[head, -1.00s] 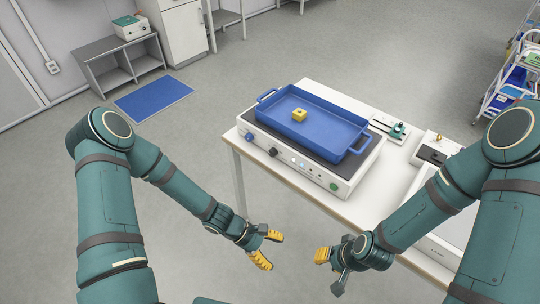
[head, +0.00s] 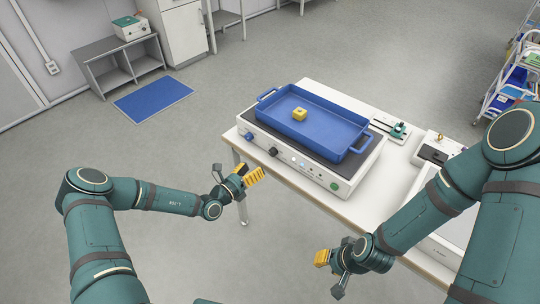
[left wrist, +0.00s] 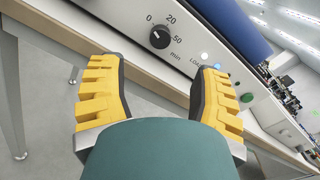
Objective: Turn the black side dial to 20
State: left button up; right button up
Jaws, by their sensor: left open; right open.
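The black side dial (head: 273,152) is on the front panel of a white device (head: 300,172). In the left wrist view the dial (left wrist: 160,39) has the marks 0, 20 and 50 and the word "min" around it. Its pale pointer mark seems to face up and left, near 0, but it is small. My left gripper (head: 249,172) is open and empty, in front of and below the dial, not touching it. In the left wrist view the dial shows beyond the gap between its yellow fingers (left wrist: 158,70). My right gripper (head: 328,272) is open and empty, low near the table's front edge.
A blue tray (head: 350,131) with a yellow block (head: 299,114) sits on the device. A blue knob (head: 249,136) and a green button (head: 335,186) flank the dial on the panel. The table's front edge (head: 300,196) runs below. Floor in front is clear.

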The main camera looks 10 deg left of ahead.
aim_at(271, 153)
pick_arm(q)
jog(key=b+x, duration=0.1)
jog(key=x, duration=0.8)
jog(key=shift+w+d, duration=0.1)
jog(key=shift+w, duration=0.05)
grip_shut()
